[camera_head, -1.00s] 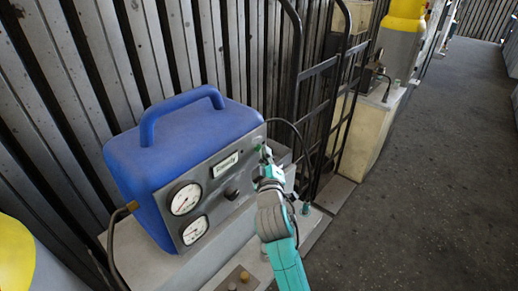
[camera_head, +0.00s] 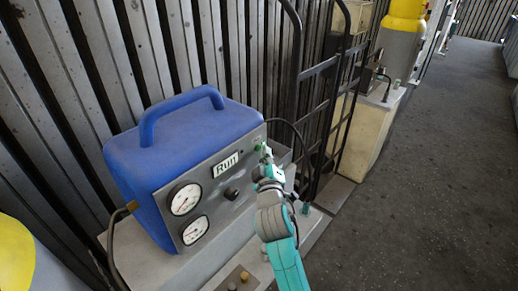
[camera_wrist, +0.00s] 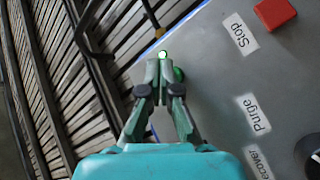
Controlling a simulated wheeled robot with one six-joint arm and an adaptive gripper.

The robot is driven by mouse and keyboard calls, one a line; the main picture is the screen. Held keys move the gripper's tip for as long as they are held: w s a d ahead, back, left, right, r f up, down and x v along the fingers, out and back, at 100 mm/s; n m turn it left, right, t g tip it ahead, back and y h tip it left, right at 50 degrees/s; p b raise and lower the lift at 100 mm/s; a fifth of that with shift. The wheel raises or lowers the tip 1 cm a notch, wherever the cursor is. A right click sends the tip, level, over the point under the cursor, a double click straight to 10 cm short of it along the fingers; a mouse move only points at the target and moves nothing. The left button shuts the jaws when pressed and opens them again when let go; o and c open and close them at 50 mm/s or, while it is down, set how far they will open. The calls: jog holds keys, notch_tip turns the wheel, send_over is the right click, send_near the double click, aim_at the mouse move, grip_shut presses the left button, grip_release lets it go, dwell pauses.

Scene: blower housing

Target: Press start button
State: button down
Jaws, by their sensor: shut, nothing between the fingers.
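The blue machine (camera_head: 180,140) has a grey front panel whose display (camera_head: 226,164) reads "Run". My gripper (camera_head: 266,156) is at the panel's upper right corner, its fingers shut and empty. In the wrist view the closed fingertips (camera_wrist: 165,66) cover most of a green part (camera_wrist: 180,74), which looks like the start button. A bright green-white light (camera_wrist: 163,54) shows just beyond the tips. Whether the tips still touch the button is hard to tell.
The wrist view shows a red button (camera_wrist: 275,12) beside the "Stop" label (camera_wrist: 240,36), and a "Purge" label (camera_wrist: 253,114). Two gauges (camera_head: 185,199) sit lower left on the panel. A black hand truck (camera_head: 322,100) stands behind; the floor (camera_head: 420,200) at right is clear.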

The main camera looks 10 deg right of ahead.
jog(key=shift+s+d, duration=0.1)
jog(key=shift+s, duration=0.05)
jog(key=s+d, duration=0.3)
jog(key=s, duration=0.2)
jog(key=shift+d, duration=0.3)
dwell(0.4)
dwell(0.4)
jog(key=s+a+f+m+g+y, duration=0.1)
jog(key=s+f+y, duration=0.1)
jog(key=s+f, duration=0.85)
jog(key=s+f+m+g+y, duration=0.1)
jog(key=s+f, duration=0.6)
jog(key=s, duration=0.6)
jog(key=s+r+m+g, duration=0.1)
jog(key=s+m, duration=0.4)
jog(key=s, duration=2.2)
jog(key=shift+a+r+m+g, duration=0.2)
jog(key=shift+r+m+g, duration=0.2)
jog(key=shift+r, duration=0.25)
